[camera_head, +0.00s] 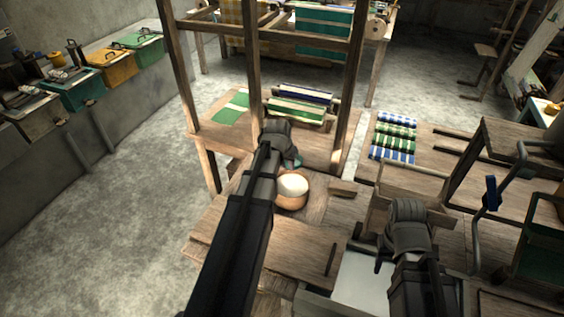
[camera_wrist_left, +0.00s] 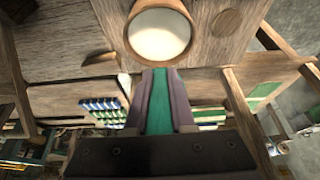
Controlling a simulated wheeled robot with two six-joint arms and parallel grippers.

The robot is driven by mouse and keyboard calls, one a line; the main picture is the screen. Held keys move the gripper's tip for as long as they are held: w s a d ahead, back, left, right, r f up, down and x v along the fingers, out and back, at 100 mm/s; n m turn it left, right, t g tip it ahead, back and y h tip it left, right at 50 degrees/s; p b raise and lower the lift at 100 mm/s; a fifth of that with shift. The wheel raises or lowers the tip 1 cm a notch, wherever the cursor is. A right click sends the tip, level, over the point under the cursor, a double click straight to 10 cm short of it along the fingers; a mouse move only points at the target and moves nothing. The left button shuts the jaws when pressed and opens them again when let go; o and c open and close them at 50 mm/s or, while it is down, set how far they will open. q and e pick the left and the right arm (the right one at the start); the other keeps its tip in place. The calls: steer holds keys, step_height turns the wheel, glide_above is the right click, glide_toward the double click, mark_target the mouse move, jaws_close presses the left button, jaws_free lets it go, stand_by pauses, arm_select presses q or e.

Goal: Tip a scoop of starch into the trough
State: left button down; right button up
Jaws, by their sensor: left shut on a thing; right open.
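A round wooden bowl (camera_head: 291,203) with white powder in it (camera_head: 292,186) stands on the wooden bench. It also shows at the top of the left wrist view, a bowl (camera_wrist_left: 132,45) with pale contents. My left gripper (camera_head: 291,158) is just behind the bowl. In the left wrist view my left gripper (camera_wrist_left: 158,88) is shut on a teal strip, seemingly the scoop's handle (camera_wrist_left: 158,105). Its far end meets the bowl's near rim in that picture. I cannot make out the scoop's head. My right gripper (camera_head: 400,243) is open, over the bench at the right. I cannot identify the trough for sure.
A pale flat surface (camera_head: 362,283) lies below my right gripper. Wooden loom posts (camera_head: 349,90) rise beyond the bowl. Rolled checked cloths (camera_head: 394,138) lie on a table at the right. Coloured boxes (camera_head: 112,72) line the left wall. The grey floor (camera_head: 110,210) at the left is clear.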

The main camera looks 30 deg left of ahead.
arm_select(q)
steer(key=shift+f, duration=0.1)
step_height(320, 180, down, 16)
steer(key=b, duration=1.6)
steer(key=shift+f, duration=0.1)
stand_by(0.8)
step_height(320, 180, up, 12)
steer(key=p, duration=1.1)
steer(key=shift+p, duration=0.4)
stand_by(0.5)
